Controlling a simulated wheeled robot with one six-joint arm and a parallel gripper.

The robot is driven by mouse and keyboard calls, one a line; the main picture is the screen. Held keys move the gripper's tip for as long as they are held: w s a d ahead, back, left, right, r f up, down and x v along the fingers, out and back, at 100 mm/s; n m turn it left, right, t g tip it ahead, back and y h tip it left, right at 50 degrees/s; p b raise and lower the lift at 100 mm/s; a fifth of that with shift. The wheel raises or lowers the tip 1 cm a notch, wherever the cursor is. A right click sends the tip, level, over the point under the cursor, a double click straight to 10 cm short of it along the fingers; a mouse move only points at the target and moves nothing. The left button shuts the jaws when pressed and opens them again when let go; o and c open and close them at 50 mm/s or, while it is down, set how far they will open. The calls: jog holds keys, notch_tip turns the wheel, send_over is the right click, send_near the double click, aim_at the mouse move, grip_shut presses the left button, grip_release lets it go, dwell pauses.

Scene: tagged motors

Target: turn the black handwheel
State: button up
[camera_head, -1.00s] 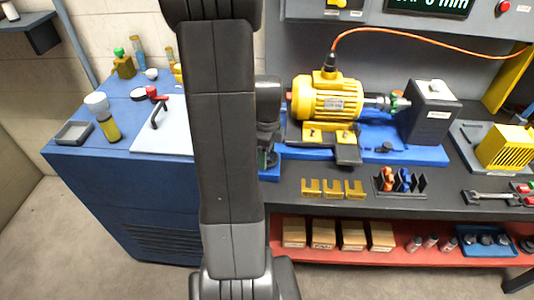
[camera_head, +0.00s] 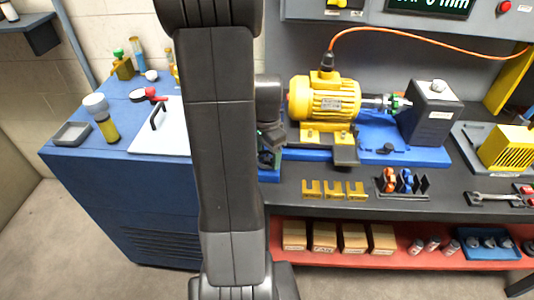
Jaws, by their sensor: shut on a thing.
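My arm stands upright in front of the bench and covers part of it. My gripper (camera_head: 268,150) is partly seen beside the arm, low at the left end of the blue base (camera_head: 425,157). It is shut on the black handwheel there; the wheel and the fingertips are mostly hidden by my arm and wrist. The yellow motor (camera_head: 322,97) sits on the base just right of the gripper. Its shaft points right, to a green coupling part (camera_head: 402,103) at the grey box (camera_head: 433,112).
An orange cable (camera_head: 420,40) arches over the motor. Yellow clips (camera_head: 334,190) and a rack with orange and blue parts (camera_head: 402,183) lie at the bench front. A blue cabinet (camera_head: 110,195) with bottles stands left.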

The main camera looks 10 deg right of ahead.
jog(key=n, duration=0.4)
jog(key=shift+w+n, duration=0.1)
jog(key=shift+n, duration=0.3)
jog(key=n, duration=0.5)
jog(key=shift+b, duration=0.35)
jog(key=n, duration=0.5)
jog(key=shift+n, duration=0.4)
jog(key=n, duration=0.4)
jog(key=shift+n, duration=0.3)
jog(key=n, duration=0.5)
jog(key=shift+b, duration=0.3)
jog(key=n, duration=1)
jog(key=shift+r, duration=0.1)
jog(key=n, duration=0.5)
